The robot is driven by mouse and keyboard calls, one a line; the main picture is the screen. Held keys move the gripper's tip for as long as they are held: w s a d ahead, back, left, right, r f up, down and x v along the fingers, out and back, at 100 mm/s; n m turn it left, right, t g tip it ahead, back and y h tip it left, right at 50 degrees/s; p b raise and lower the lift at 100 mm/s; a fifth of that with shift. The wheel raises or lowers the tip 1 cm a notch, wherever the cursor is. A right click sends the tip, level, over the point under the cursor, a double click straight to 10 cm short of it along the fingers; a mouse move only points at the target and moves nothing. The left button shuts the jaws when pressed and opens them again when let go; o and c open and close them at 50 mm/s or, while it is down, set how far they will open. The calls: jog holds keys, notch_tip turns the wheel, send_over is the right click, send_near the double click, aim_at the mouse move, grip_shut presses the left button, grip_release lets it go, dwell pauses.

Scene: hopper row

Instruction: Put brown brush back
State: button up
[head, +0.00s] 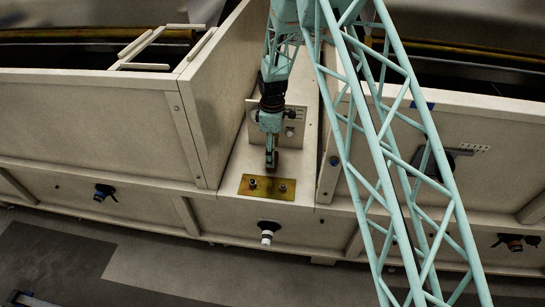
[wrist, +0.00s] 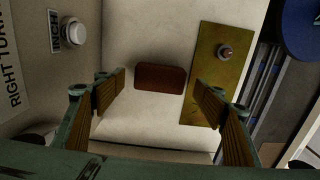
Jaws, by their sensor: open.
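The brown brush (wrist: 160,78) shows in the wrist view as a small reddish-brown block. It lies on the pale ledge (wrist: 150,30), beside a brass plate (wrist: 207,85). My gripper (wrist: 159,92) is open, with one ribbed finger to each side of the brush in the picture. I see no contact between the fingers and the brush. In the head view my gripper (head: 271,163) points down over the ledge, just behind the brass plate (head: 253,186), and the brush is mostly hidden there by the gripper.
The brass plate bears two small knobs (head: 283,187). An upright panel (head: 298,117) with a round knob stands behind the gripper. A tall pale wall (head: 215,105) rises close on the left. A dark-and-white fitting (head: 267,232) sticks out of the front below.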

notch_tip(320, 180, up, 8)
jog(key=p, duration=0.1)
dwell(0.4)
jog(key=shift+a, duration=0.15)
dwell(0.6)
